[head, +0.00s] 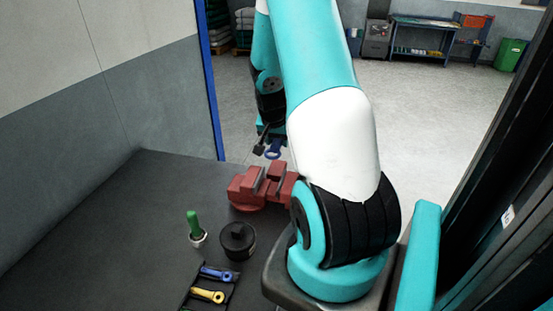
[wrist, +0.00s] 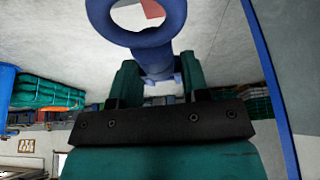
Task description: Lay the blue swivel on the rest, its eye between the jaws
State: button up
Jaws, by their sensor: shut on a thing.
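My gripper (head: 269,140) is shut on a blue swivel (head: 274,152), held above and behind the red vise (head: 249,190). In the wrist view the swivel's ring-shaped eye (wrist: 138,38) points to the top of the picture, and its shank goes down between my teal fingers (wrist: 158,84). The vise stands on the dark bench, partly hidden by my arm. A gap shows between its jaws, with no swivel in it. I cannot clearly make out the rest beside the vise.
A black rack (head: 187,298) holds another blue piece (head: 218,274) and a yellow piece (head: 207,295). The bench's left part is clear.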

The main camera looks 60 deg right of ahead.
aim_at(279, 167)
notch_tip(279, 167, down, 8)
jog(key=shift+f+p, duration=0.15)
jog(key=shift+p, duration=0.55)
jog(key=shift+f, duration=0.2)
jog(key=o, duration=1.2)
jog(key=shift+r, duration=0.1)
